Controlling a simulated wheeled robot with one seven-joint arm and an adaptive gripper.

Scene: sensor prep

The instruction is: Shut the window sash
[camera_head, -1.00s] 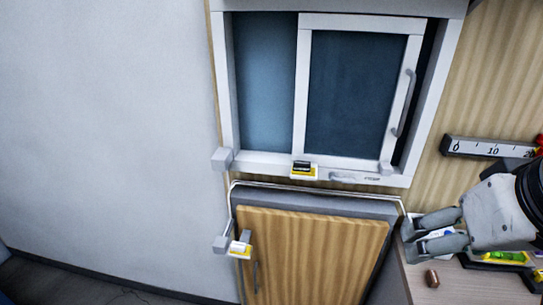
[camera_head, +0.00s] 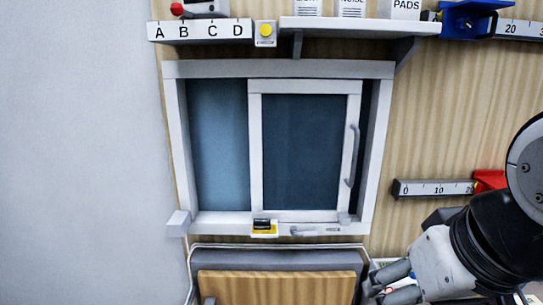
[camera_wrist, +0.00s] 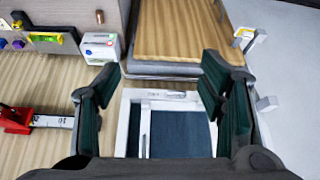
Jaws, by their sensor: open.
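The window sash (camera_head: 255,150) is a white-framed panel with dark blue glass and a grey vertical handle (camera_head: 352,156) on its right side. It sits in the white window frame (camera_head: 178,140), with a narrow dark gap at its right and a wider light-blue pane (camera_head: 218,145) at its left. The sash's lower part also shows in the wrist view (camera_wrist: 145,106), where the picture is upside down. My gripper (camera_head: 384,286) is below and right of the window, apart from the handle. In the wrist view its fingers (camera_wrist: 160,85) are spread and empty.
A wooden cabinet panel (camera_head: 275,287) with a metal rail (camera_head: 280,245) lies below the window. A shelf (camera_head: 360,26) and a lettered strip (camera_head: 200,31) are above. A numbered ruler (camera_head: 430,188) with a red piece (camera_head: 489,181) is at the right. The wall at left is bare.

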